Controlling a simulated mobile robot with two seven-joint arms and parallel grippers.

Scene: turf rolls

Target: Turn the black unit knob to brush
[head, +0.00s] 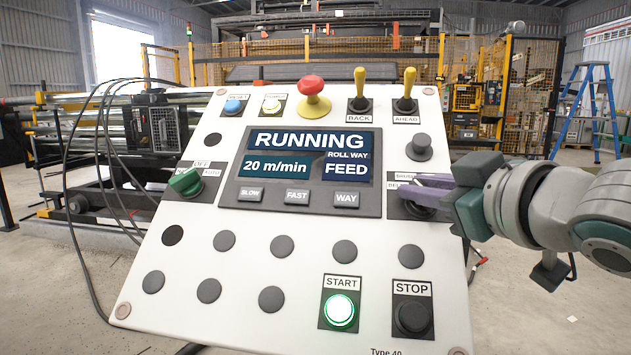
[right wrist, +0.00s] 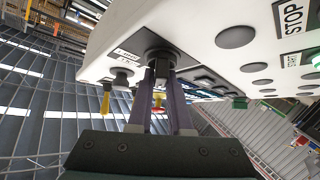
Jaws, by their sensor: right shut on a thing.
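The black unit knob (head: 420,211) sits on its dark plate at the right side of the white control panel (head: 215,260). My right gripper (head: 408,189) reaches in from the right and is shut on the knob; its purple fingers cover most of it and part of the white labels around it. In the right wrist view the two fingers (right wrist: 161,85) close on either side of the knob's black grip (right wrist: 159,66). Which label the knob points at cannot be told. My left gripper is not in view.
The screen (head: 310,155) reads RUNNING, 20 m/min and FEED. A green knob (head: 186,182) is at left, a red mushroom button (head: 312,86) and two yellow levers (head: 360,84) along the top. The START button (head: 339,310) glows green beside the dark STOP button (head: 412,317).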

